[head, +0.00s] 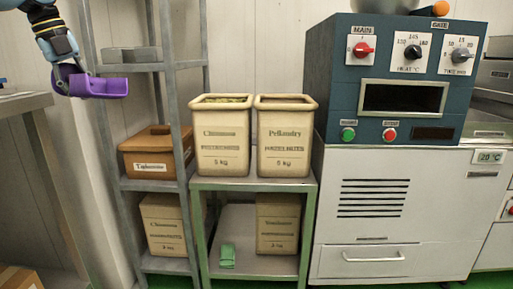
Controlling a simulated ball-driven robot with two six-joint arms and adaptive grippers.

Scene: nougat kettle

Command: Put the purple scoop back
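The purple scoop (100,87) is in the upper left of the head view, in the air in front of the grey shelf rack. My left gripper (64,78) reaches down from the top left and is shut on the scoop at its left end. The fingers partly hide that end. Two cream bins stand side by side on a green-framed stand to the right of the scoop. My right gripper is not in view.
The grey rack (148,185) holds a brown box (157,152) and a lower cream bin (164,225). A blue control panel (403,75) with knobs tops a white machine at right. A green item (227,256) lies on the stand's lower shelf. A table edge (25,103) is at left.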

